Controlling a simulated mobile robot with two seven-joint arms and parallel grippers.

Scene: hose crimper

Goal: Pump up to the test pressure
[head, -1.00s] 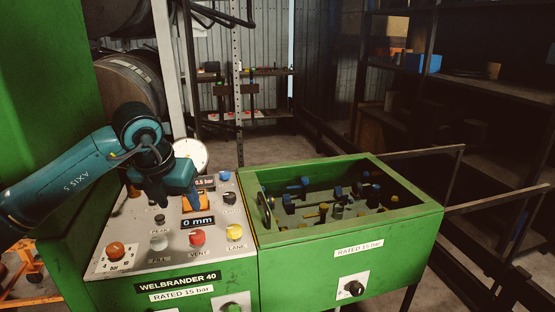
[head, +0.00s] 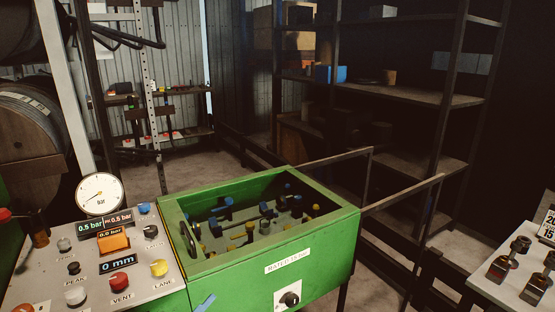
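The control panel (head: 100,275) is at the lower left in the head view. Its round white gauge (head: 100,194) has its needle low on the scale. The pressure display (head: 91,226) reads 0.5 bar, with a peak display (head: 120,220) of 0.5 bar beside it. A lower display (head: 117,264) reads 0 mm. A red VENT knob (head: 122,281), a yellow LANE knob (head: 159,268), a black PEAK knob (head: 74,268) and an orange rocker (head: 113,242) are visible. A red-tipped lever (head: 20,221) is at the left edge. Neither gripper is recognisable.
The green open-topped test box (head: 335,215) holds several blue, yellow and black fittings. A black knob (head: 290,299) is on its front. A light panel (head: 494,302) with dark fittings is at right. Dark shelving (head: 420,92) stands behind, and a rail (head: 400,194) extends right of the box.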

